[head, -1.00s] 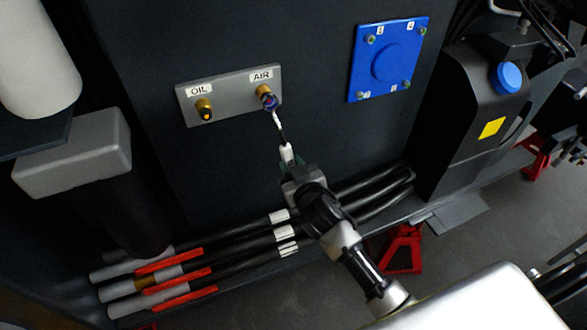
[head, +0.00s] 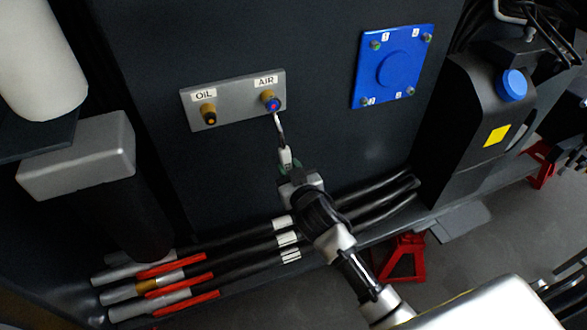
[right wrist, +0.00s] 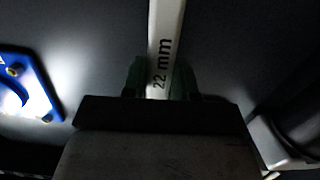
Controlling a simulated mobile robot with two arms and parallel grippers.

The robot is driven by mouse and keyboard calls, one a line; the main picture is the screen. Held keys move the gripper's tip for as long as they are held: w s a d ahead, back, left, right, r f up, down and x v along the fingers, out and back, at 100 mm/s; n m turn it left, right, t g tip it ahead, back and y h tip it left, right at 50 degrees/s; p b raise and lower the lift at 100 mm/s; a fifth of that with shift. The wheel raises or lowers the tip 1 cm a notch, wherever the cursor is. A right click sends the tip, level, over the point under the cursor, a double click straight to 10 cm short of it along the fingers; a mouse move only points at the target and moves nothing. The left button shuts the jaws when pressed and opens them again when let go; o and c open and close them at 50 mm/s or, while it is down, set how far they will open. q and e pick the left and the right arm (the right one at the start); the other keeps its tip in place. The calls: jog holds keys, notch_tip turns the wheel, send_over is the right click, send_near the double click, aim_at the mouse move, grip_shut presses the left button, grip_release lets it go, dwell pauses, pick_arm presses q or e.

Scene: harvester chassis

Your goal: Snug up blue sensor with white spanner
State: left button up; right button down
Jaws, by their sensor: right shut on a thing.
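The blue sensor (head: 272,103) sits in the brass AIR fitting on a grey plate, its blue ring and reddish centre facing out. My right gripper (head: 285,166) is shut on the white spanner (head: 280,130), which points up toward the sensor. The spanner's upper end lies just below the sensor; whether it touches is too small to tell. In the right wrist view the spanner (right wrist: 165,40), marked 22 mm, stands between the fingers (right wrist: 160,82), and its head is out of frame. My left gripper is not in view.
A brass OIL fitting (head: 208,114) is left of the sensor. A blue cover plate (head: 391,66) with corner bolts is at upper right. Black hoses (head: 250,248) run below. A black tank with a blue cap (head: 510,84) and a red stand (head: 404,258) are to the right.

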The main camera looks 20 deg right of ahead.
jog(key=shift+a+m, duration=0.6)
jog(key=shift+a, duration=0.35)
jog(key=shift+s+a+r+m+y, duration=0.1)
jog(key=shift+a+m+y, duration=0.2)
jog(key=shift+a+m, duration=0.85)
jog(key=shift+a+n, duration=0.25)
jog(key=shift+a, duration=0.05)
jog(key=s+p, duration=0.4)
jog(key=s, duration=0.6)
jog(key=shift+s+d, duration=0.25)
jog(key=shift+s, duration=0.15)
dwell(1.0)
